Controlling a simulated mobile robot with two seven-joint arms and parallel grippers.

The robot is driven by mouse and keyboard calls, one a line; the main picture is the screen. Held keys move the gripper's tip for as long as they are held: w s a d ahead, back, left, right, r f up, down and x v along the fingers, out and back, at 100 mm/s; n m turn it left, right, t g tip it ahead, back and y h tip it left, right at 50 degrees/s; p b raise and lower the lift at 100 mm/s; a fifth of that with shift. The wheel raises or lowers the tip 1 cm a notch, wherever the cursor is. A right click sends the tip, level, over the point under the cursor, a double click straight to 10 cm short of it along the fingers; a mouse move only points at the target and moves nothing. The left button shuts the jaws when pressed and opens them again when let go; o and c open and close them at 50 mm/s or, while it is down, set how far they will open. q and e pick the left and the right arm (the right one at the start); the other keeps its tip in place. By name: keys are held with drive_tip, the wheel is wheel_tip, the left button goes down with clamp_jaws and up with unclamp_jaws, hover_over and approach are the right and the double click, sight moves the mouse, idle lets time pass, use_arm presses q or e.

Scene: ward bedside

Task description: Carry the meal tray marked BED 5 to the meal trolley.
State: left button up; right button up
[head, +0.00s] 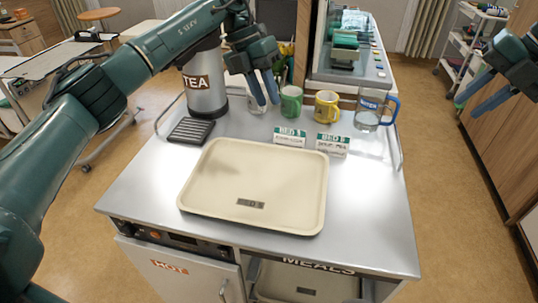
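A cream meal tray (255,170) lies flat and empty on the steel top of the meal trolley (375,215). Its front label looks like BED 5, but the digit is small and hard to read. The trolley front carries the words HOT and MEALS. My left gripper (267,102) is above the back of the trolley top, behind the tray, with its fingers apart and nothing between them. It overlaps a clear glass (257,104) in the view. My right gripper (468,107) is open and empty, out to the right of the trolley. Neither gripper touches the tray.
A TEA urn (205,85), black drip grate (191,130), green mug (291,101), yellow mug (327,106) and clear jug (371,112) stand along the back. Two bed cards (290,138) (333,144) stand behind the tray. Another tray (306,284) sits in the lower compartment.

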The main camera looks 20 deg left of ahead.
drive_tip(key=shift+v, duration=2.35)
drive_tip(key=shift+a, duration=0.1)
